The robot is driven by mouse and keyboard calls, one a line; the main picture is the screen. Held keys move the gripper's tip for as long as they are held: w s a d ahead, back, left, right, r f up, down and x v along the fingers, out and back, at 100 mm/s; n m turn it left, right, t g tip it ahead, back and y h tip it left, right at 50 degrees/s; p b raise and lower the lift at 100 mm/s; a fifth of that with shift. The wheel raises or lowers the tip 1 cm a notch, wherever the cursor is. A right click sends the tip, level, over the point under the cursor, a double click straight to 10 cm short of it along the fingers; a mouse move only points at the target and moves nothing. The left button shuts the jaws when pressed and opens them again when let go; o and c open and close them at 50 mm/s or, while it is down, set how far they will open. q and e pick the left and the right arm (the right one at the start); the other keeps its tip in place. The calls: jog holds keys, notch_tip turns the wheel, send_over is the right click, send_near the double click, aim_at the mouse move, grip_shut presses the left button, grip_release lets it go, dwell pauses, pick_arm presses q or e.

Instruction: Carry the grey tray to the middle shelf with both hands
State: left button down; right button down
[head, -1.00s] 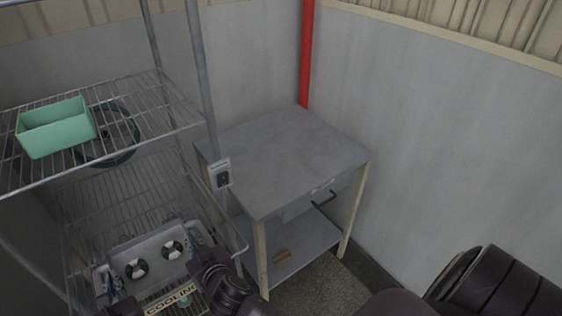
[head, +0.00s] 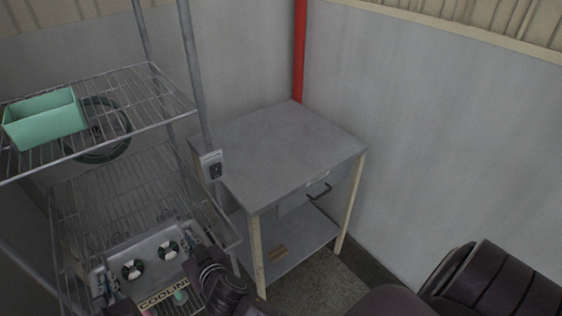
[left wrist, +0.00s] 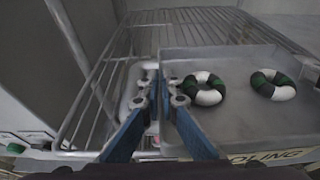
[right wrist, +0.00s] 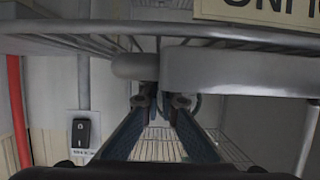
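The grey tray (head: 150,248) is a shallow metal tray carrying two green, white and black rings (head: 132,269) (head: 168,249). It is level with the wire shelf bearing the COOLING sign (head: 164,299), below the top shelf. I cannot tell whether it rests fully on the wires. My left gripper (left wrist: 155,85) is at the tray's left end, its fingers close together at the pale handle. My right gripper (right wrist: 160,100) is at the other end, fingertips close around the handle (right wrist: 135,66). The right wrist view is upside down. Both grips are partly hidden in the head view.
A rack post and a switch box (head: 212,166) stand close to my right gripper. A grey table (head: 285,150) with a clear top is to the right.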

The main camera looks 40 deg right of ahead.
pick_arm(q)
jog(key=shift+f, duration=0.35)
pick_arm(e)
jog(key=shift+f, duration=0.35)
pick_arm(q)
jog(key=c, duration=2.5)
grip_release()
jog(key=shift+r, duration=0.2)
pick_arm(e)
jog(key=shift+r, duration=0.2)
pick_arm(q)
jog(key=o, duration=0.4)
jog(key=shift+f, duration=0.15)
jog(key=c, duration=0.3)
pick_arm(e)
jog(key=c, duration=2.1)
grip_release()
jog(key=shift+f, duration=0.1)
jog(key=c, duration=0.3)
pick_arm(q)
jog(key=shift+r, duration=0.2)
